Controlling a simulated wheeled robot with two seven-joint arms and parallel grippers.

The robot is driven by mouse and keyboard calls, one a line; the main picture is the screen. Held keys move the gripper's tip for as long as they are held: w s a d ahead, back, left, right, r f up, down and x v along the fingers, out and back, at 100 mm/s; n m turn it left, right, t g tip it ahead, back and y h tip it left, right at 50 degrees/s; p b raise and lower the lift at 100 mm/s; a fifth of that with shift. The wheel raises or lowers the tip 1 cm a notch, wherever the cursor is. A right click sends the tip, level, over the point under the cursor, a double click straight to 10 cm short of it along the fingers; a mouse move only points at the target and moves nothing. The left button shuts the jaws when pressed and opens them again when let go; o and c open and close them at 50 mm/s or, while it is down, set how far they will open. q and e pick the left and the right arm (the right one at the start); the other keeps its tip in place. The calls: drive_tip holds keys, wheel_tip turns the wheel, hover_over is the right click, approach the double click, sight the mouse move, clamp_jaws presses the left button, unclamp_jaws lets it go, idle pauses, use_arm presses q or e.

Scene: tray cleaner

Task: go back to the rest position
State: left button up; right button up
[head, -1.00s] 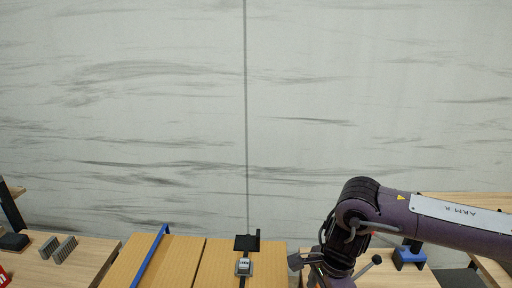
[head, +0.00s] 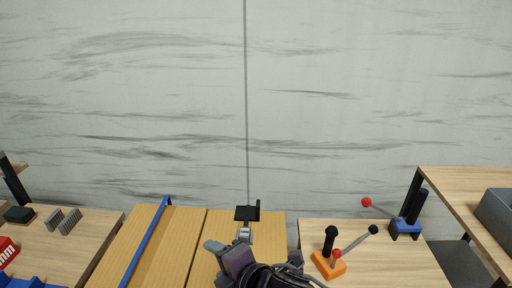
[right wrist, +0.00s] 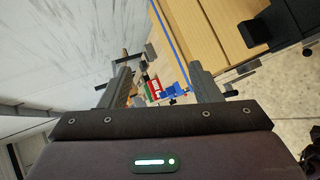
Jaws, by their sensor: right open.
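My right gripper (head: 228,243) is at the bottom centre of the head view, over the middle wooden table (head: 182,250). In the right wrist view its two grey fingers (right wrist: 160,70) stand wide apart with nothing gripped between them. The gripper is close in front of a small black and grey device (head: 246,213) at the table's far edge and partly hides it. I cannot tell whether they touch. My left gripper is not in view.
An orange base with a black handle and levers (head: 329,264) stands on the right table, with a blue holder (head: 405,230) behind it. A grey bin (head: 497,213) is at far right. A blue rail (head: 148,243) crosses the middle table; grey finned blocks (head: 66,221) are at left.

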drive_tip(key=s+d+f+m+g+h, duration=0.15)
drive_tip(key=d+f+m+h, duration=0.45)
drive_tip(key=d+m, duration=0.75)
drive_tip(key=s+d+f+m+g+h, duration=0.1)
drive_tip(key=s+d+f+m+g, duration=0.1)
drive_tip(key=s+d+f+m, duration=0.35)
drive_tip(key=s+d+f+m+g+h, duration=0.1)
drive_tip(key=s+d+f+m+g, duration=0.15)
drive_tip(key=s+d+m, duration=0.45)
wheel_tip(320, 180, down, 28)
drive_tip(key=n, duration=0.2)
drive_tip(key=s+d+f+g, duration=0.1)
drive_tip(key=s+d+f, duration=0.1)
drive_tip(key=s+f, duration=0.7)
drive_tip(key=s+d+f+g, duration=0.1)
drive_tip(key=s+d+f, duration=0.1)
drive_tip(key=s+f, duration=0.8)
drive_tip(key=shift+s+f+h, duration=0.25)
drive_tip(key=shift+f+h, duration=0.05)
drive_tip(key=shift+f, duration=0.55)
